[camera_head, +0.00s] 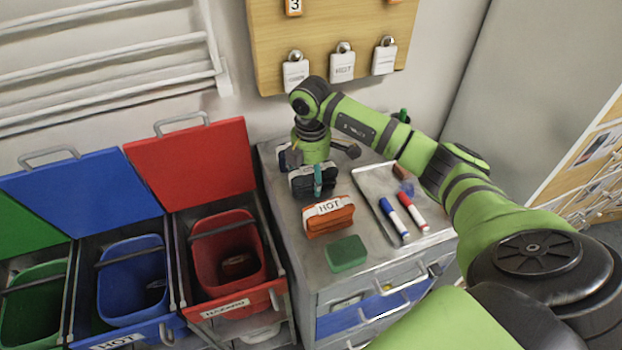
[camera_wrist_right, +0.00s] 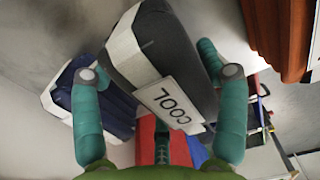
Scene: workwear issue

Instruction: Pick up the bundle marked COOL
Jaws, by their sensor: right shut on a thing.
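The bundle marked COOL (camera_wrist_right: 165,55) is dark grey with a white band and a white label. It fills the space between the teal fingers of my right gripper (camera_wrist_right: 150,68) in the right wrist view. In the head view my right gripper (camera_head: 317,172) points down at the back of the grey cabinet top, shut on this dark bundle (camera_head: 301,184). One finger covers part of it. Whether it is clear of the surface I cannot tell. A navy bundle (camera_wrist_right: 112,106) lies close beside it, partly behind a finger. My left gripper is not in view.
An orange bundle marked HOT (camera_head: 329,222) and a green block (camera_head: 346,254) lie in front. A metal tray (camera_head: 372,182) with markers is to the right. Red (camera_head: 205,236), blue (camera_head: 117,263) and green bins stand left. Padlocks hang on a wooden board (camera_head: 262,45) behind.

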